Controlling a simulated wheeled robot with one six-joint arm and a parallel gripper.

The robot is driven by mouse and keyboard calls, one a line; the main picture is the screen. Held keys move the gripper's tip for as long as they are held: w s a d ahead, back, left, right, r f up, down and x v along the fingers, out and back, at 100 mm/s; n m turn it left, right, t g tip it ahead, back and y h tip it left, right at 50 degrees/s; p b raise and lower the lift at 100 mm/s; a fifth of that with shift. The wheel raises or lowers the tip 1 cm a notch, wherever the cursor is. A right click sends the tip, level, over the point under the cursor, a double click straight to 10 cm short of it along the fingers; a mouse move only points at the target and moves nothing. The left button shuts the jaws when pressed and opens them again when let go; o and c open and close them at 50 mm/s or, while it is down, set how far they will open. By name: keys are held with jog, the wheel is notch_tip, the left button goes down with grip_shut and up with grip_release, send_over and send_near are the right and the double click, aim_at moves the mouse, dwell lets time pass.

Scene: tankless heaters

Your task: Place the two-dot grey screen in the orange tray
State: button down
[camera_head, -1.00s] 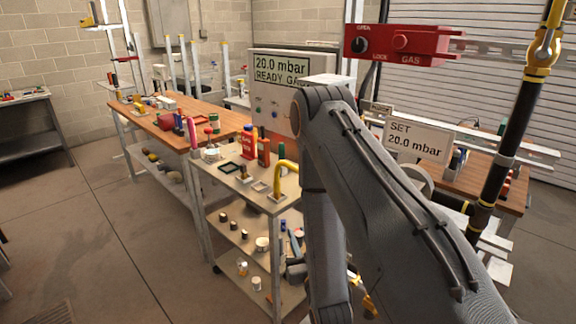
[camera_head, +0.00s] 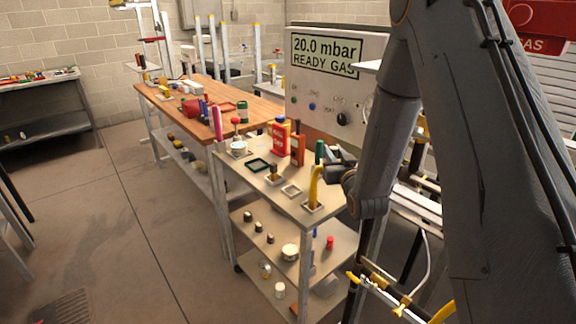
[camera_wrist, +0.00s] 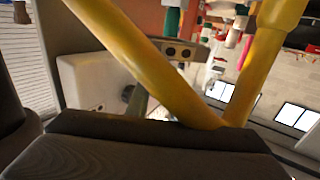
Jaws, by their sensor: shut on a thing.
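My gripper (camera_head: 340,173) is dark and sits beside the top of a yellow bent pipe (camera_head: 314,190) at the trolley's right end. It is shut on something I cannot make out. A dark slab fills the lower part of the wrist view, and I cannot tell gripper from held thing there. Yellow pipe (camera_wrist: 165,68) crosses close in front of it. An orange-red tray (camera_head: 225,106), seemingly the orange tray, lies on the wooden bench, far left of my gripper.
The gas console (camera_head: 330,85) stands behind. The wooden bench (camera_head: 262,112) is cluttered. Floor at left is clear.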

jog(key=shift+w+f, duration=0.15)
jog(key=shift+f, duration=0.05)
jog(key=shift+f+p, duration=1.15)
jog(key=shift+f, duration=3.5)
jog(key=shift+f, duration=0.1)
jog(key=c, duration=2)
grip_release()
jog(key=shift+f, duration=0.1)
jog(key=o, duration=0.4)
jog(key=shift+o, duration=0.2)
